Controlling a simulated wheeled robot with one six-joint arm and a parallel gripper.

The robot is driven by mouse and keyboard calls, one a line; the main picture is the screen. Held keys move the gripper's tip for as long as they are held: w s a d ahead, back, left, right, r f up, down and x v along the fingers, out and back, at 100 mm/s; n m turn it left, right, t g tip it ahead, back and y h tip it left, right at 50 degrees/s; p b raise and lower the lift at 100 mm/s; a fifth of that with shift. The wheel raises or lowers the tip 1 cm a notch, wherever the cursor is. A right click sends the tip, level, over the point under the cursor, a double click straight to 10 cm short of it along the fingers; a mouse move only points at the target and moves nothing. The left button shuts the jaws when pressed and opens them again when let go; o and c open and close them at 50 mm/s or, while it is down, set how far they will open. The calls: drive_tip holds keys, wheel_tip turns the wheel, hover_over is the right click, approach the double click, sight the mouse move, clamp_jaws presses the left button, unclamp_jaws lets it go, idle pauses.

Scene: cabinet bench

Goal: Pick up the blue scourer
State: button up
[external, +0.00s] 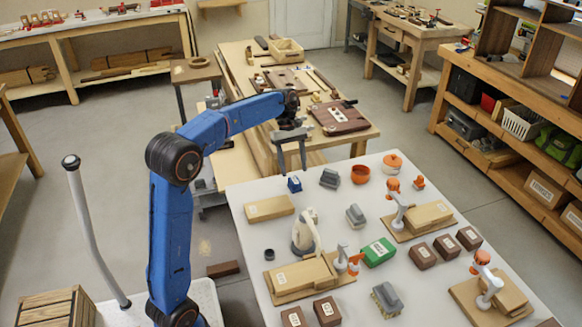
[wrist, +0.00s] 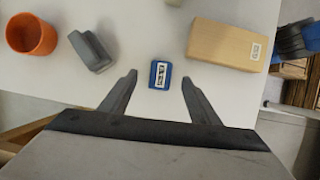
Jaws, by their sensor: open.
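The blue scourer (external: 294,184) is a small blue block with a white label, lying near the far left edge of the white table. In the wrist view the blue scourer (wrist: 160,74) sits at the middle, just beyond the fingertips and roughly centred between them. My gripper (external: 291,171) is open and empty, pointing down above the scourer. In the wrist view the two grey fingers of my gripper (wrist: 159,76) stand apart on either side below the scourer. They do not appear to touch it.
A tan box (wrist: 227,44) lies close right of the scourer in the wrist view. A grey block (wrist: 91,50) and an orange pot (wrist: 31,34) are to its left. The white table (external: 236,203) holds several other boxes and dispensers. A wooden workbench (external: 236,65) stands behind.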

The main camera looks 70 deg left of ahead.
sight(295, 180)
drive_tip(key=shift+a+x, duration=0.15)
drive_tip(key=shift+x, duration=1.4)
drive_tip(key=shift+a+x, duration=0.1)
drive_tip(key=shift+x, duration=1.45)
drive_tip(key=shift+s+f, duration=0.1)
drive_tip(key=shift+s, duration=0.05)
drive_tip(key=shift+c, duration=0.3)
drive_tip(key=c, duration=1.1)
